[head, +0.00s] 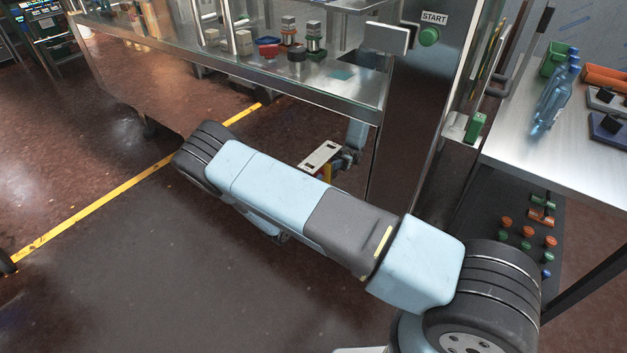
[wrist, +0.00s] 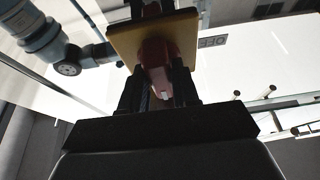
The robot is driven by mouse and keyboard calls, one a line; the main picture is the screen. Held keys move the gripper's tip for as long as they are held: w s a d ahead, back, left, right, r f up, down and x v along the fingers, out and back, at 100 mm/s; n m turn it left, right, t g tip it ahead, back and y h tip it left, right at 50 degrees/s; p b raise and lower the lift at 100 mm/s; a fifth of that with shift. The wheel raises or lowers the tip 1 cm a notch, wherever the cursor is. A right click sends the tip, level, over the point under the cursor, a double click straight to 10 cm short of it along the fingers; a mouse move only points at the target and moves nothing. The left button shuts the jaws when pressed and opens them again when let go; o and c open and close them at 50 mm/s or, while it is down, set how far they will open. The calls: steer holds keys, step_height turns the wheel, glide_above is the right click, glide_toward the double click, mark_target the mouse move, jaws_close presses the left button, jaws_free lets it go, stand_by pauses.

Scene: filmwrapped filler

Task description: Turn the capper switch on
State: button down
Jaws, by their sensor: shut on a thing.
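In the wrist view, my gripper (wrist: 158,82) has its two dark fingers closed on a dark red part (wrist: 156,52), which I take for the capper switch's handle. A tan square plate (wrist: 122,42) lies across the fingers and hides part of the grip. A label reading OFF (wrist: 212,41) is on the pale surface to the right. The handle's exact position is hard to tell. In the head view, my arm reaches under the machine, and I cannot make out the fingers or switch there. A pale slotted plate (head: 320,156) shows under the machine's edge.
The steel machine table (head: 330,101) overhangs my arm. A green START button (head: 429,36) is on its post. A side table (head: 520,133) on the right holds blue bottles (head: 552,100). Open floor (head: 130,285) lies to the left, crossed by a yellow line (head: 90,215).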

steer(key=c, duration=0.9)
jaws_free()
steer(key=v, duration=1.3)
steer(key=shift+s+a+f, duration=0.25)
steer(key=shift+f, duration=0.05)
